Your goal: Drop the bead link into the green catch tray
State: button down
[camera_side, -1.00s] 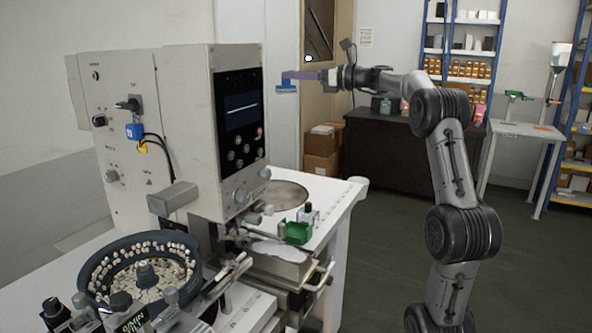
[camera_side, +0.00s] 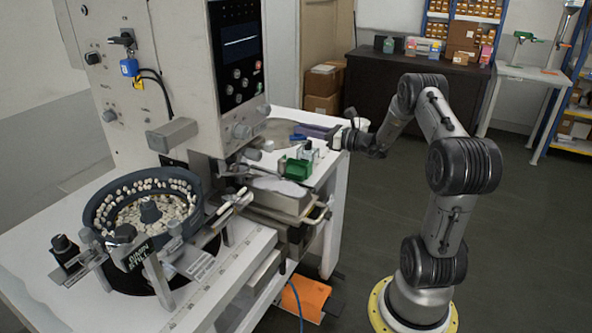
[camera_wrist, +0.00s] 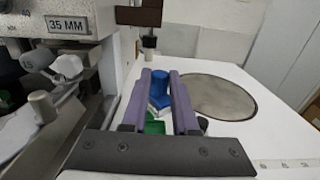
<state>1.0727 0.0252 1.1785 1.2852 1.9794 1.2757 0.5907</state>
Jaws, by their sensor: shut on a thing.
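My gripper (camera_side: 301,129), with long purple fingers, reaches in from the right in the side view, low over the white table. In the wrist view my gripper (camera_wrist: 160,78) is shut on a blue piece with a pale lower part, which I take to be the bead link (camera_wrist: 161,92). The blue piece also shows in the side view (camera_side: 297,137) at the fingertips. The green catch tray (camera_side: 294,169) is just below and in front of it in the side view. In the wrist view the tray (camera_wrist: 154,126) is partly hidden between the fingers. The link appears held above the tray's level.
The tall machine (camera_side: 190,75) stands close to the left of the tray. A small dark-topped bottle (camera_side: 308,146) is beside the tray. A round metal plate (camera_wrist: 218,97) lies on the table to the right in the wrist view. A bead bowl (camera_side: 150,210) stands at front left.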

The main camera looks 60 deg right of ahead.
jog(key=shift+f, duration=2.95)
jog(key=c, duration=0.6)
grip_release()
jog(key=shift+r, duration=0.1)
notch_tip(320, 180, up, 6)
jog(key=shift+f, duration=0.1)
jog(key=w+r, duration=0.1)
jog(key=r, duration=1.1)
jog(key=w+d+r+y, duration=0.1)
jog(key=w+r, duration=0.1)
jog(key=r, duration=1.1)
jog(key=shift+w+r+n, duration=0.2)
jog(key=shift+w+n, duration=0.05)
jog(key=shift+n, duration=0.15)
